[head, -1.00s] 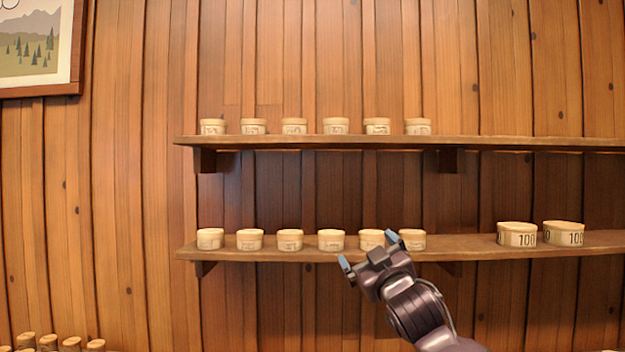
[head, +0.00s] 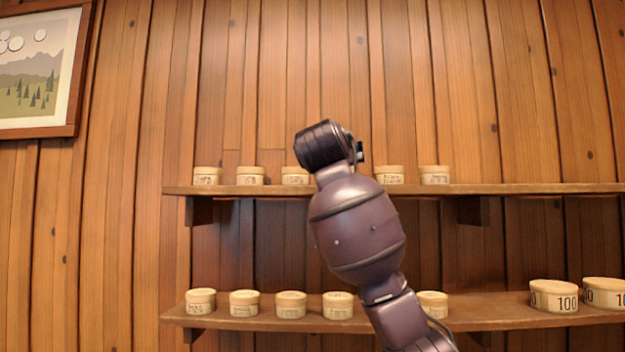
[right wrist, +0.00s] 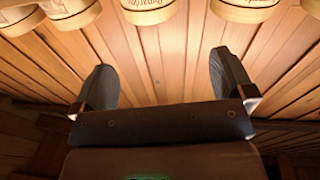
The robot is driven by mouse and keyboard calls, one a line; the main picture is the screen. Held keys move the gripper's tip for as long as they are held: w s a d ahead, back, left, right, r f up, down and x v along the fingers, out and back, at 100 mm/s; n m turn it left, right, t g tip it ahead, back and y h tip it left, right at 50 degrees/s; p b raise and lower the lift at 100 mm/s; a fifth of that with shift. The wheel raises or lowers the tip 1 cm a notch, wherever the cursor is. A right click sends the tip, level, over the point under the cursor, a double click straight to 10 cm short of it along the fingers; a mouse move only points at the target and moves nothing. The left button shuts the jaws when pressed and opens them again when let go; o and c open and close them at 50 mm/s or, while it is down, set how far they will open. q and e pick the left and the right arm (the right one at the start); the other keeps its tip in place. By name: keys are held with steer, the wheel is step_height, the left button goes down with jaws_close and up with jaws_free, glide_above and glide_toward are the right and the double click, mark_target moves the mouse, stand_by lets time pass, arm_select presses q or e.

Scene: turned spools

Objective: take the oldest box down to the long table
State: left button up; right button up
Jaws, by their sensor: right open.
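Small round pale boxes with dark labels stand in a row on the upper shelf (head: 560,188), among them a far-left box (head: 207,176) and a far-right box (head: 435,175). A similar row stands on the lower shelf (head: 500,312), including a box (head: 201,301) at its left. The labels are too small to read, so I cannot tell which is oldest. My right arm is raised before the upper shelf, its gripper mostly hidden behind the wrist. In the right wrist view my right gripper (right wrist: 163,72) is open and empty, with a box (right wrist: 147,8) ahead, apart from the fingers.
Two larger boxes marked 100, one (head: 554,296) beside another (head: 604,292), stand at the right of the lower shelf. A framed picture (head: 40,75) hangs at upper left on the plank wall. The upper shelf's right part is bare. No table is in view.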

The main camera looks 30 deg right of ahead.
steer(key=w+d, duration=0.1)
steer(key=w+d+f+m+g+p, duration=0.1)
steer(key=d, duration=0.1)
steer(key=w+d+f+g, duration=0.1)
steer(key=w, duration=0.1)
steer(key=shift+d+m+p, duration=0.3)
steer(key=shift+m+p, duration=0.1)
steer(key=p+x, duration=0.2)
steer(key=x, duration=0.2)
steer(key=shift+w+a+r, duration=0.1)
steer(key=shift+w+a, duration=0.05)
steer(key=shift+w, duration=0.05)
arm_select(q)
steer(key=shift+s+a+r+g, duration=0.15)
steer(key=shift+s+r+g, duration=0.15)
steer(key=shift+s+r, duration=0.6)
arm_select(e)
steer(key=shift+w+d, duration=0.25)
steer(key=shift+w, duration=0.05)
steer(key=c, duration=0.9)
arm_select(q)
steer(key=shift+w+r, duration=0.1)
steer(key=shift+r, duration=0.05)
